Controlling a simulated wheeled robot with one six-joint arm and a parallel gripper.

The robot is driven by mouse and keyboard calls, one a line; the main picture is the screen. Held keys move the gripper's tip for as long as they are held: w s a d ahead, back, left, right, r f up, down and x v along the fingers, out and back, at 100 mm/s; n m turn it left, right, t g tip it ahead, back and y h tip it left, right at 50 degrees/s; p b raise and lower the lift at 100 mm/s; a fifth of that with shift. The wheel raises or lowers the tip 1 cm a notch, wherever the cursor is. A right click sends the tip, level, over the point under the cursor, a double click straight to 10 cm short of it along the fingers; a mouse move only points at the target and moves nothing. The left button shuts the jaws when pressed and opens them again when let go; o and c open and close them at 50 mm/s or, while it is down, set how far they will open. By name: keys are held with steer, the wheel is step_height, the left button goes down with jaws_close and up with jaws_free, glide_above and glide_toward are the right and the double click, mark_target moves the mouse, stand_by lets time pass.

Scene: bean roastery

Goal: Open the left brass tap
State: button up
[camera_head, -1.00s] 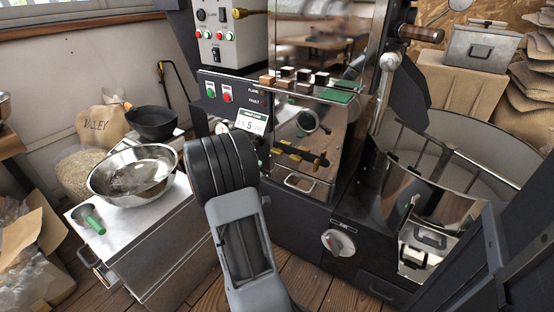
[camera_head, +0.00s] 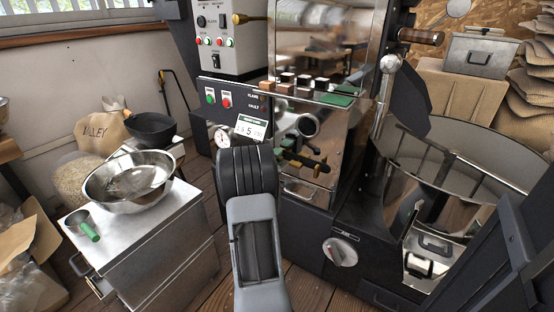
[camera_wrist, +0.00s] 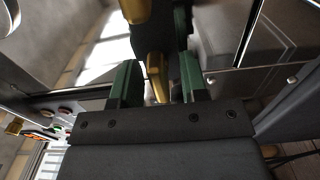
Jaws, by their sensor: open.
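Brass taps (camera_head: 315,164) sit on the front of the steel roaster, below a round dark-rimmed port. The left part of this tap row is partly covered by dark parts, so I cannot clearly separate each tap in the head view. In the wrist view, my gripper (camera_wrist: 157,78) has two green-padded fingers, set apart. A brass tap handle (camera_wrist: 155,70) stands in the gap between them, closer to the left finger; I cannot tell whether it touches. Another brass piece (camera_wrist: 135,9) shows at the top edge.
A steel bowl (camera_head: 128,205) and green-handled scoop (camera_head: 86,229) rest on a cabinet at left. A cooling drum (camera_head: 470,150) stands right.

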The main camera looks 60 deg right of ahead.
jaws_close()
steer(key=shift+d, duration=0.2)
steer(key=shift+a, duration=0.1)
